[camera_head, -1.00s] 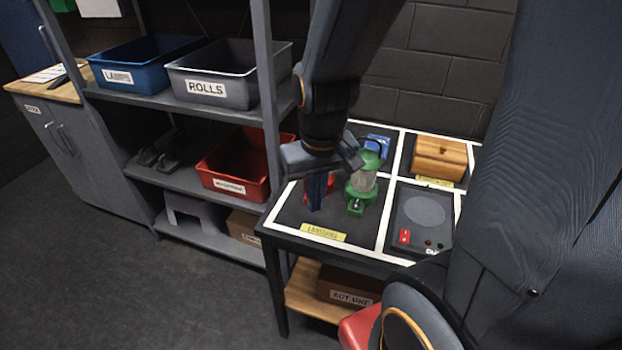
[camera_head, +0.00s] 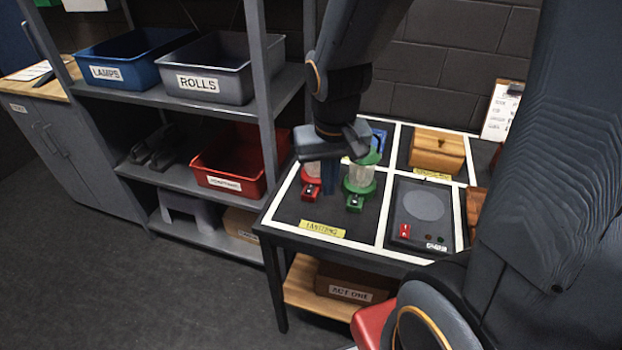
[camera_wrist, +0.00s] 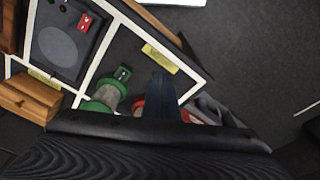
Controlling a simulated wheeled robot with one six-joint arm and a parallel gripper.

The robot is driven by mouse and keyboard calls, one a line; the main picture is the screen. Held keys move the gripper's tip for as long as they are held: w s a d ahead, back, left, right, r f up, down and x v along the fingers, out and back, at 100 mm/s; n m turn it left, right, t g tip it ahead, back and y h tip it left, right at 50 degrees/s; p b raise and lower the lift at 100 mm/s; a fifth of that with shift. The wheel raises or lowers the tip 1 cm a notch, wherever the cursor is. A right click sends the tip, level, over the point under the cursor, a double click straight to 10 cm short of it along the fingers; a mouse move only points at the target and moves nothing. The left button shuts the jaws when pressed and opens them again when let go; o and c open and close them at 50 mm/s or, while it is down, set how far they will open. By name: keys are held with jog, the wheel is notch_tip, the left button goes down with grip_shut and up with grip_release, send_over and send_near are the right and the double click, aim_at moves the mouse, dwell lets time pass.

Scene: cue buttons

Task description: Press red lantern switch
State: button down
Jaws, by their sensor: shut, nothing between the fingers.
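The red lantern (camera_head: 312,171) stands upright in the table section with the yellow label, left of the green lantern (camera_head: 359,186). Its red switch block (camera_head: 310,191) sticks out at the front of its base. The wrist and fingers cover part of both lanterns. In the wrist view, my dark fingers (camera_wrist: 163,82) cover most of the red lantern (camera_wrist: 139,107), and the green lantern (camera_wrist: 106,97) shows beside them. I cannot tell whether the fingers touch anything.
A blue object (camera_head: 379,137) stands behind the green lantern. A wooden box (camera_head: 437,152) and a dark panel with a round disc (camera_head: 423,205) and red switch lie to the right. A shelf with bins, including a red bin (camera_head: 228,172), stands left of the table (camera_head: 340,220).

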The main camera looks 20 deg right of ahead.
jog(key=w+a+r+m+t+h, duration=0.1)
jog(key=w+m, duration=0.5)
jog(key=w, duration=0.6)
jog(key=shift+a+t+h, duration=0.2)
jog(key=shift+t+h, duration=0.1)
jog(key=shift+h, duration=0.2)
jog(key=shift+w, duration=0.1)
send_over(311, 185)
jog(key=s, duration=0.1)
jog(key=f, duration=1.1)
jog(key=shift+s+a+f, duration=0.2)
jog(key=shift+a+f, duration=0.15)
jog(key=shift+a, duration=0.05)
jog(key=shift+b+x, duration=0.35)
jog(key=shift+x, duration=0.5)
jog(key=shift+s+a, duration=0.1)
